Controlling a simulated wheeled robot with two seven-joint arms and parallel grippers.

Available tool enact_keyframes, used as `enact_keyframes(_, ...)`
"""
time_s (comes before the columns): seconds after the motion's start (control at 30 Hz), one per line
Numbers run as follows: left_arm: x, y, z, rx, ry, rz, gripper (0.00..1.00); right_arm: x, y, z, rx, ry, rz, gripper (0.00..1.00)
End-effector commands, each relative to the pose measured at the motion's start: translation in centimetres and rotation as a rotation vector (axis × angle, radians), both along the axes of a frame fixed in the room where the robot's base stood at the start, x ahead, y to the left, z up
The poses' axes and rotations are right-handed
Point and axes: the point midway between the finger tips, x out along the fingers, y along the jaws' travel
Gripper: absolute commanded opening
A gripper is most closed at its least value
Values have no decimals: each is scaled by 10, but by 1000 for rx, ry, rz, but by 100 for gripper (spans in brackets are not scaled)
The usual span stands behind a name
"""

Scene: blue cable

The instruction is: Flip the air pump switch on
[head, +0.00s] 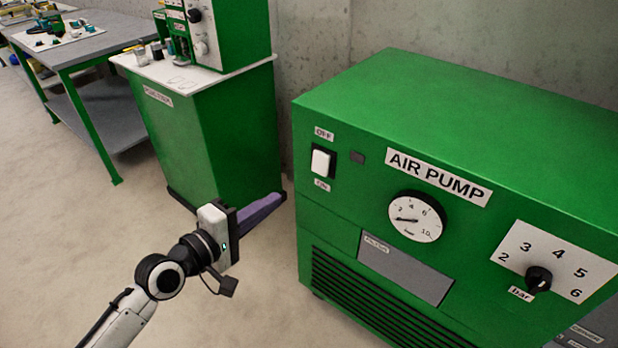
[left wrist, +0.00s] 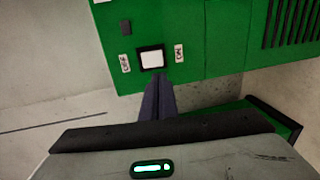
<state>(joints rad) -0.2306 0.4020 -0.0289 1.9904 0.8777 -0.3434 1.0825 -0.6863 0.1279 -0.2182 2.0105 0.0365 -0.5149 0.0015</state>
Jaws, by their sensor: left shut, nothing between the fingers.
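The green air pump (head: 450,110) stands at the right in the head view. Its white rocker switch (head: 321,162) sits in a black frame at the upper left of the front, with an OFF label above and an ON label below. The switch also shows in the left wrist view (left wrist: 151,59), just beyond my fingertips. My left gripper (head: 282,197) is shut and empty, its purple-grey fingers pointing toward the pump, lower than the switch and left of the pump front in the head view. In the left wrist view the fingertips (left wrist: 159,78) appear near the switch's lower edge; contact cannot be told. My right gripper is not in view.
The pump front also has a pressure gauge (head: 416,216), a Bar knob (head: 538,280) and a small dark indicator (head: 357,157). A green cabinet (head: 225,135) with a machine on top stands behind my left gripper. A workbench (head: 85,45) is at the far left. Open floor lies at the lower left.

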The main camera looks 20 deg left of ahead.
Motion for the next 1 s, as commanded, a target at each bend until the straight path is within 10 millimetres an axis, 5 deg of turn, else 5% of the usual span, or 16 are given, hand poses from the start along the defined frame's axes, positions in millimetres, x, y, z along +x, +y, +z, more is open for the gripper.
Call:
enact_keyframes(0.6, 105, -39, -18, 2, -2, 0, 0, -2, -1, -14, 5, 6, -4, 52)
enact_keyframes(1.0, 127, -47, -22, 2, -1, 0, 0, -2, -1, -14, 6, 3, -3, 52)
